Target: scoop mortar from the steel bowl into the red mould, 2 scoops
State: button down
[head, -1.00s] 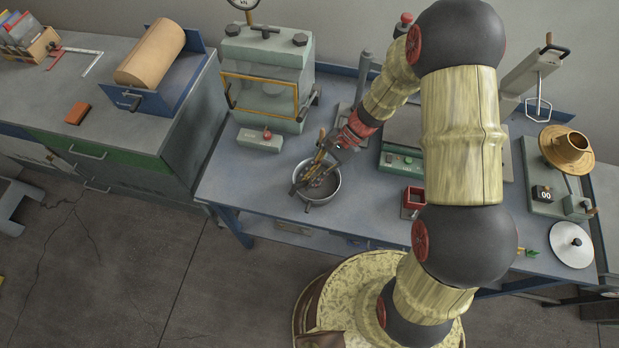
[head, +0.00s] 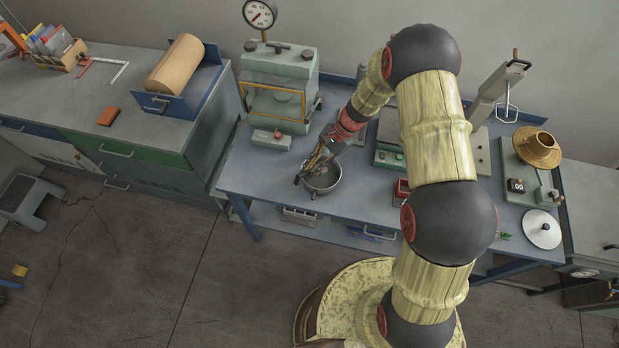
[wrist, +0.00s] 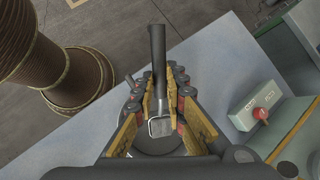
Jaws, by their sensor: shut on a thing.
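The steel bowl (head: 334,184) stands near the bench's front edge in the head view. My gripper (head: 314,164) is over the bowl's left and back side. In the wrist view my gripper (wrist: 158,112) is shut on a scoop (wrist: 157,62) with a dark round handle and a squared metal part between the yellow finger pads. The scoop's far end and the mortar cannot be made out. The red mould (head: 402,187) sits right of the bowl, partly hidden by my arm.
A press with a gauge (head: 280,85) stands behind the bowl, with a small grey box with a red knob (head: 270,139) before it. A green-fronted device (head: 388,157) is behind the mould. A brass-coloured vessel (head: 537,147) and a pale disc (head: 541,229) are at the right.

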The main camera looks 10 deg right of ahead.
aim_at(306, 173)
jog(key=shift+w, duration=0.15)
jog(key=shift+s+a+r+t+h+p, duration=0.6)
jog(key=shift+r+t+h+p, duration=0.15)
jog(key=shift+h+p, duration=0.3)
jog(key=shift+s+a+r+t+h+p, duration=0.2)
jog(key=shift+s+a+t+h+p, duration=0.1)
jog(key=shift+t+h+p, duration=0.35)
jog(key=shift+s+a+n+t+h+p, duration=0.15)
jog(key=shift+n+t+h+p, duration=0.15)
jog(key=shift+p, duration=0.4)
